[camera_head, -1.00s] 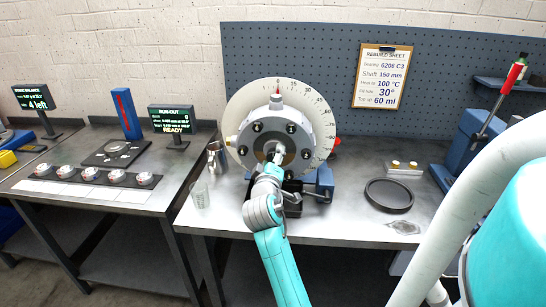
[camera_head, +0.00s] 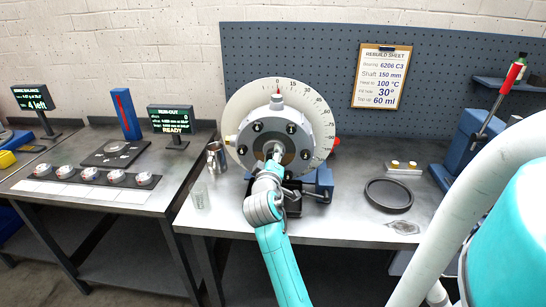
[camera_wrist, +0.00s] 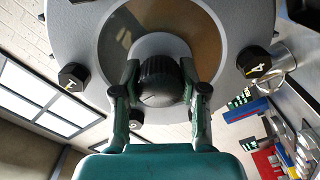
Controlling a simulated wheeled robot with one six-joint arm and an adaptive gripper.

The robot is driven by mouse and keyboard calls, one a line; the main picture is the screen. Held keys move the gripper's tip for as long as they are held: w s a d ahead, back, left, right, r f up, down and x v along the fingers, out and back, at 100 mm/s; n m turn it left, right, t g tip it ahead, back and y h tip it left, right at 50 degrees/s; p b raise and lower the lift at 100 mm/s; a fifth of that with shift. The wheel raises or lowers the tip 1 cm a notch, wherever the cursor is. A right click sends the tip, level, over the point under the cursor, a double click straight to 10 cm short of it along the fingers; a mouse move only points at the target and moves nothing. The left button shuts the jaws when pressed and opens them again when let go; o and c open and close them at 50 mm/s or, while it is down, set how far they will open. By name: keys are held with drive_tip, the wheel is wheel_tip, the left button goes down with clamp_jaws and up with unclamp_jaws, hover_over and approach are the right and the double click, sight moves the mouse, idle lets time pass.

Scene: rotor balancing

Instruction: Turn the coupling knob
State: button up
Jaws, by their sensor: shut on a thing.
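The coupling knob (camera_wrist: 160,82) is a dark ribbed knob at the centre of the grey rotor hub, seen in the wrist view. My gripper (camera_wrist: 160,90) is shut on it, one finger on each side. In the head view my gripper (camera_head: 274,160) reaches the middle of the hub and mostly hides the knob. The grey rotor housing (camera_head: 262,112) carries dark bolts and stands in front of a white graduated dial (camera_head: 318,112). A red mark sits at the top of the housing near the dial's 0.
A metal jug (camera_head: 216,157) and a clear beaker (camera_head: 200,196) stand left of the rotor. A black ring (camera_head: 389,195) lies to the right on the bench. A rebuild sheet (camera_head: 381,77) hangs on the pegboard. A run-out display (camera_head: 171,120) reads READY.

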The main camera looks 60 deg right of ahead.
drive_tip(key=shift+m, duration=2.7)
drive_tip(key=o, duration=1.2)
drive_tip(key=shift+c, duration=0.2)
drive_tip(key=v, duration=1.2)
drive_tip(key=shift+w, duration=0.1)
